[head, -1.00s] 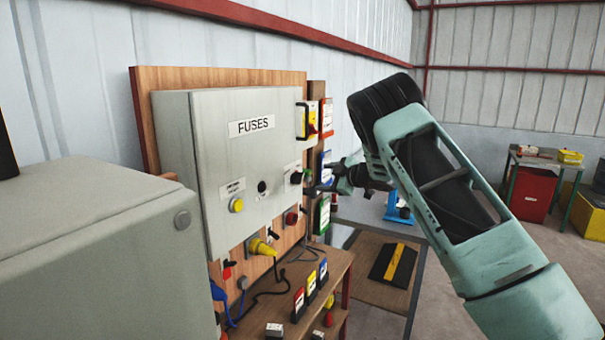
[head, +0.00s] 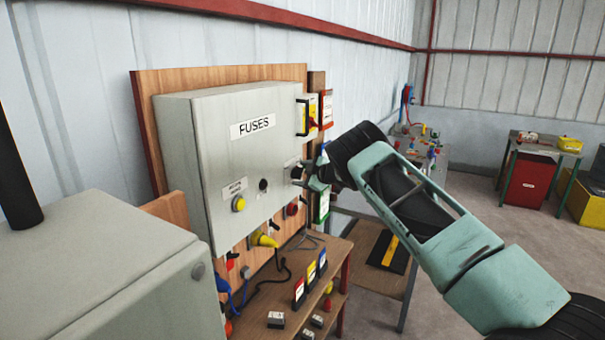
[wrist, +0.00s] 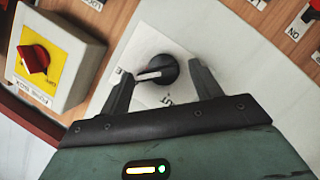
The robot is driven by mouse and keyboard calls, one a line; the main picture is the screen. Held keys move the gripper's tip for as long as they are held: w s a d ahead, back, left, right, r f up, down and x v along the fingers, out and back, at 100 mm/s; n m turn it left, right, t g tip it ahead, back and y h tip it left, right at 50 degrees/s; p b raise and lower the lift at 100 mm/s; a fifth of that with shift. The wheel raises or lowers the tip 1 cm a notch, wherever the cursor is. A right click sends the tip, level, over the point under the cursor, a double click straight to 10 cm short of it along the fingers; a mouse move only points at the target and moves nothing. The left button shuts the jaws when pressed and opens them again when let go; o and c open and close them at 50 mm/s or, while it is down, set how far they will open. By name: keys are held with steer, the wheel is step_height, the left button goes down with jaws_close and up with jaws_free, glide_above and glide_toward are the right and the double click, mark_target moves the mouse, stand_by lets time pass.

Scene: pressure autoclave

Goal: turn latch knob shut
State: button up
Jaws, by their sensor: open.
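The latch knob (wrist: 157,70) is a round black knob with a pale pointer line, on a white label plate (wrist: 150,45). The pointer lies roughly sideways in the wrist view, toward the left. In the head view, the knob's area is at the right of the grey FUSES box (head: 250,160), largely hidden by my gripper (head: 312,180). In the wrist view, my gripper (wrist: 160,80) is open, with one finger on each side of the knob. I cannot tell whether either finger touches it.
A yellow-faced box with a red rotary switch (wrist: 35,60) stands left of my fingers in the wrist view. A yellow plug (head: 264,240) and cables hang below the box. A wooden bench (head: 330,255) with small parts is beneath. A grey cabinet (head: 110,270) fills the near left.

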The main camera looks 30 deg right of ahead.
steer(key=c, duration=1)
steer(key=shift+o, duration=0.2)
